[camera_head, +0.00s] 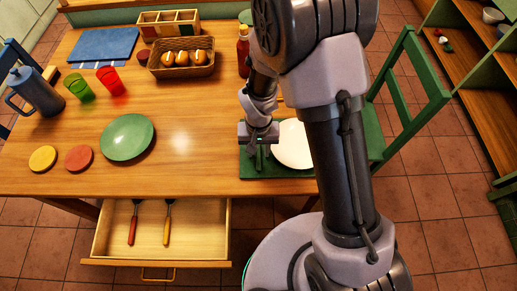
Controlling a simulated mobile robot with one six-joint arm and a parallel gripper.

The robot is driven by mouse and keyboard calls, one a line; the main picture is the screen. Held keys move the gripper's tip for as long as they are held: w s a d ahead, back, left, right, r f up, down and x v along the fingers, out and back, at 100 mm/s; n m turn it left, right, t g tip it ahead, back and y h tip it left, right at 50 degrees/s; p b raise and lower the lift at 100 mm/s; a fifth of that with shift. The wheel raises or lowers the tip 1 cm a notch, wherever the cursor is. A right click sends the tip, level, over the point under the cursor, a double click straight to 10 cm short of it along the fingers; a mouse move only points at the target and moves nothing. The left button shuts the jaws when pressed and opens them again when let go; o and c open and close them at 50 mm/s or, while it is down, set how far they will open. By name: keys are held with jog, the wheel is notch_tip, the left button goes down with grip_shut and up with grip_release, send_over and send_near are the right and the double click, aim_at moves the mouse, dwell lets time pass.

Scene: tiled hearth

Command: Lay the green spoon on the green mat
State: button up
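The green mat (247,172) lies at the front right of the wooden table. A white plate (291,146) rests on it, partly hidden behind my arm. My gripper (259,163) points down over the mat's left part, left of the plate. I cannot tell whether its fingers are open or shut, or whether they touch the mat. I cannot make out the green spoon; anything green between the fingers blends with the mat.
An open drawer (112,240) below the table holds a red-handled utensil (133,222) and an orange-handled one (168,222). A green plate (127,137), coasters, cups, jug and bread basket (182,66) stand left and behind. A green chair (407,90) is at right.

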jog(key=shift+r, duration=0.1)
notch_tip(320, 180, up, 12)
jog(key=f+p, duration=0.1)
jog(key=p, duration=0.4)
notch_tip(320, 180, up, 9)
jog(key=m+t, duration=0.1)
send_over(258, 153)
jog(key=d, duration=0.2)
jog(key=s+d+r+m+t+y, duration=0.1)
jog(key=s+d+r+t, duration=0.1)
jog(key=s+r, duration=0.5)
jog(key=s+d+r+m+t+y, duration=0.1)
jog(key=s+d+r+m+t, duration=0.1)
jog(key=s+d+r, duration=0.2)
notch_tip(258, 153, up, 6)
jog(key=s, duration=0.3)
jog(key=shift+f+t, duration=0.15)
jog(key=shift+t, duration=0.25)
